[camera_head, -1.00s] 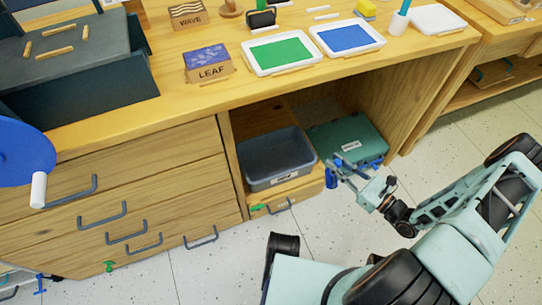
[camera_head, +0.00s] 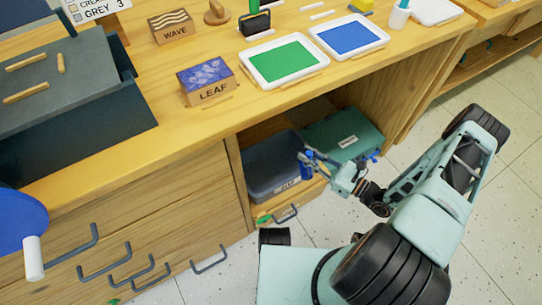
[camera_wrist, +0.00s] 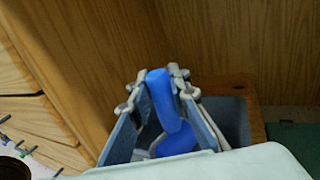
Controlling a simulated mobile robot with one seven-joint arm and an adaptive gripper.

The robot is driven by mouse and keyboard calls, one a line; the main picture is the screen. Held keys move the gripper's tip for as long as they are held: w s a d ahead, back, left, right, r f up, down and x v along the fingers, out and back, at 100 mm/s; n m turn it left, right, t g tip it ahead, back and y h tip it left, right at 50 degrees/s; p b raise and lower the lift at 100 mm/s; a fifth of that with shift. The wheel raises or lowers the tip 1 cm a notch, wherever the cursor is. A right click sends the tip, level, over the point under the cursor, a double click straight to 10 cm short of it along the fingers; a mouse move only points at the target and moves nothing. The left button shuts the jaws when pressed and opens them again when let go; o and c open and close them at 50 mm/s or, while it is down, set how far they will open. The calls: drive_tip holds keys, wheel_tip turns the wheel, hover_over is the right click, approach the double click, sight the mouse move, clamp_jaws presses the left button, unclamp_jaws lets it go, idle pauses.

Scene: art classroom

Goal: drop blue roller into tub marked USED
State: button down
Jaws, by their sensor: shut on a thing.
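The blue roller (camera_wrist: 165,100) is between the two fingers of my gripper (camera_wrist: 163,88) in the wrist view, pointing up and slightly tilted. In the head view the gripper (camera_head: 310,160) is shut on it, at the right side of the grey tub (camera_head: 265,183). The tub stands in the open bay under the counter. The small label on its front is too small to read surely. In the wrist view the tub's dark wall (camera_wrist: 237,118) shows behind and right of the fingers. The roller's lower end is partly hidden by the gripper.
A green case (camera_head: 350,130) with blue latches stands right of the tub. The counter (camera_head: 200,112) overhangs the bay. Drawers with grey handles (camera_head: 209,260) are at left. On top are a LEAF block (camera_head: 208,82), a green tray (camera_head: 284,62) and a blue tray (camera_head: 349,38).

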drive_tip(key=w+a+f+b, duration=0.6)
drive_tip(key=w+a+f, duration=0.1)
drive_tip(key=a+f, duration=0.4)
drive_tip(key=shift+w+a+f+b, duration=0.15)
drive_tip(key=shift+w+f+b, duration=0.25)
drive_tip(key=shift+f, duration=0.45)
drive_tip(key=shift+f, duration=0.6)
drive_tip(key=c, duration=1.8)
unclamp_jaws()
drive_tip(key=shift+s, duration=0.1)
drive_tip(key=shift+r, duration=0.1)
